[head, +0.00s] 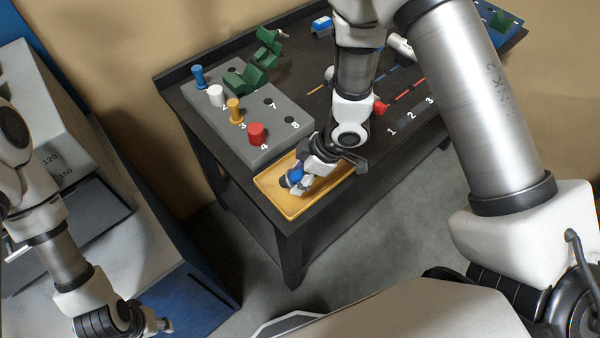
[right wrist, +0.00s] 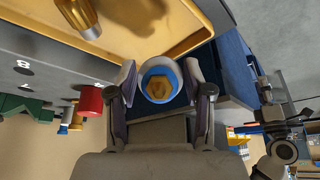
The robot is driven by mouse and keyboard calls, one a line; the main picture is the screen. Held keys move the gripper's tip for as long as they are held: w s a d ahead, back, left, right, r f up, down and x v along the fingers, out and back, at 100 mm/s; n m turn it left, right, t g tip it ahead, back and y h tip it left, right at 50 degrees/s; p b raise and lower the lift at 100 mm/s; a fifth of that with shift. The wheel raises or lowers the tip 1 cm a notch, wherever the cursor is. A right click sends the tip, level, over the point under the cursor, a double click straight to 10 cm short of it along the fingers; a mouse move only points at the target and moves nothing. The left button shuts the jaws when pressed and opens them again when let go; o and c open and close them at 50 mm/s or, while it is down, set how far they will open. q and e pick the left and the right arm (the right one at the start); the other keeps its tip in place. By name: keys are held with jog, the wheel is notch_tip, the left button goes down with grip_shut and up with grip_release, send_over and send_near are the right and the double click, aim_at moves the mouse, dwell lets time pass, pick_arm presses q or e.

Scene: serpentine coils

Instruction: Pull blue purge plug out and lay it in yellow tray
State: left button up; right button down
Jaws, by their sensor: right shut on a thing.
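The blue purge plug (head: 296,174) is in my right gripper (head: 298,182), which is shut on it over the yellow tray (head: 292,211). In the right wrist view the plug (right wrist: 160,83) shows as a blue ring with a brass-coloured middle, between the two fingers of the right gripper (right wrist: 160,88). The yellow tray (right wrist: 165,45) shows beyond it there. The gap between plug and tray floor is hard to judge. My left gripper (head: 163,325) is low at the left, away from the tray, with its fingers too small to read.
A brass-coloured piece (right wrist: 82,14) shows in or over the tray in the right wrist view. A grey block (head: 232,113) beside the tray carries blue, white, yellow and red pegs, the red peg (head: 257,134) nearest. Green pieces (head: 246,76) stand behind them.

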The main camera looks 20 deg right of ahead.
jog(key=shift+f+b, duration=0.35)
jog(key=shift+f, duration=0.5)
jog(key=shift+w+d+f, duration=0.1)
jog(key=shift+d+f, duration=0.1)
jog(key=shift+f, duration=0.05)
pick_arm(q)
notch_tip(320, 180, down, 2)
jog(key=shift+w+d+f, duration=0.1)
jog(key=shift+w+d, duration=0.05)
pick_arm(e)
jog(key=shift+a+r, duration=0.1)
jog(key=shift+c, duration=1.9)
grip_release()
